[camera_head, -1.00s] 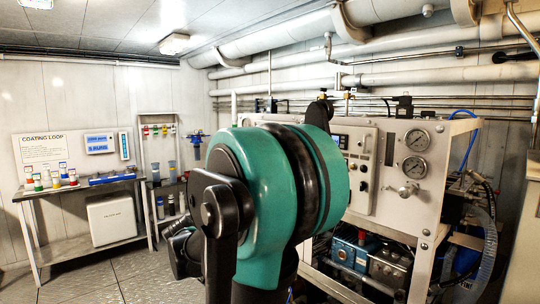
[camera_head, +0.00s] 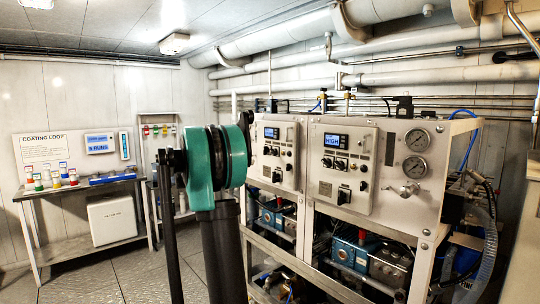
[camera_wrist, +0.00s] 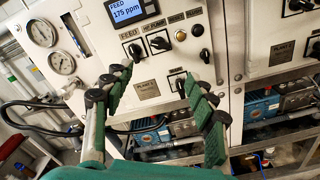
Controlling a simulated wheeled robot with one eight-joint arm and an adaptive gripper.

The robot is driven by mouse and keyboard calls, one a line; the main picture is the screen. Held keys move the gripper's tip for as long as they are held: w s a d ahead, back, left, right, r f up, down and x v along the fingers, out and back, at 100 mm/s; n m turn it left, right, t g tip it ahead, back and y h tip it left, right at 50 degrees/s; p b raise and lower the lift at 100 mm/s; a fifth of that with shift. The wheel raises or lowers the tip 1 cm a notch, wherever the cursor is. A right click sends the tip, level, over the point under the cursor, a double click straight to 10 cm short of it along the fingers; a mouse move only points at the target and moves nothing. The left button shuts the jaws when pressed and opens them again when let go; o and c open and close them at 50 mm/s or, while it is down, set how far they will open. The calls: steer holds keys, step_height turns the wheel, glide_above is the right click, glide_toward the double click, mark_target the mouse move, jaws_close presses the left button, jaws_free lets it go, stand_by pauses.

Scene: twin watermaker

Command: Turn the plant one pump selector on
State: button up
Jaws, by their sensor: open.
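In the wrist view a pale control panel (camera_wrist: 112,45) faces me, with a display (camera_wrist: 126,10) reading "FEED 175 ppm" and a plate (camera_wrist: 147,90) that seems to read "PLANT 1". Below the display are dark selector knobs labelled FEED (camera_wrist: 134,53) and HP PUMP (camera_wrist: 160,43). A lower selector (camera_wrist: 180,85) is partly covered by my right fingertip. In the head view, my arm hides the gripper.
Two gauges (camera_wrist: 43,32) are left of the panel in the wrist view. In the head view, a second panel (camera_head: 343,165) with a "HIGH" display stands right of the left panel (camera_head: 277,155). Blue pumps (camera_head: 351,252) sit below. A bench (camera_head: 90,185) stands left; floor before it is clear.

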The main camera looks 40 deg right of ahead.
mark_target(274, 152)
steer(key=d, duration=0.9)
steer(key=w+d, duration=0.1)
steer(key=d, duration=0.4)
steer(key=shift+d, duration=0.15)
steer(key=c, duration=1.2)
